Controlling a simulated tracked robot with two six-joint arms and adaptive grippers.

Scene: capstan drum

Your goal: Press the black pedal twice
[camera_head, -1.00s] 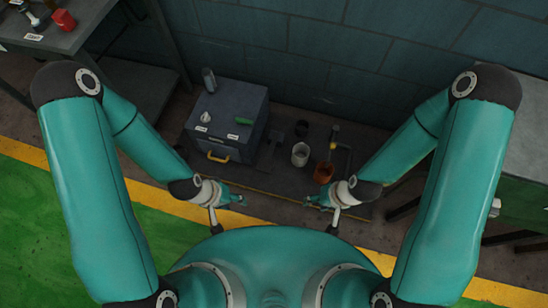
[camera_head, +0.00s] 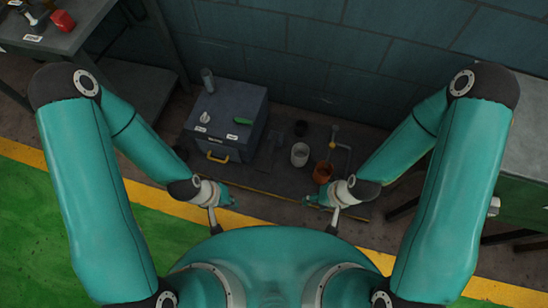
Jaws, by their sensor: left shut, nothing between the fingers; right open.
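I cannot make out the black pedal for sure. A small dark shape (camera_head: 182,152) sits on the floor left of the grey cabinet, too dim to identify. My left gripper (camera_head: 231,199) is shut and empty, held in front of the cabinet, above the floor near the yellow stripe. My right gripper (camera_head: 309,200) is open and empty, in front of the orange-brown pot. Neither gripper appears to touch anything.
The grey cabinet (camera_head: 225,140) has a yellow handle and small items on top. Benches (camera_head: 75,42) flank both sides.

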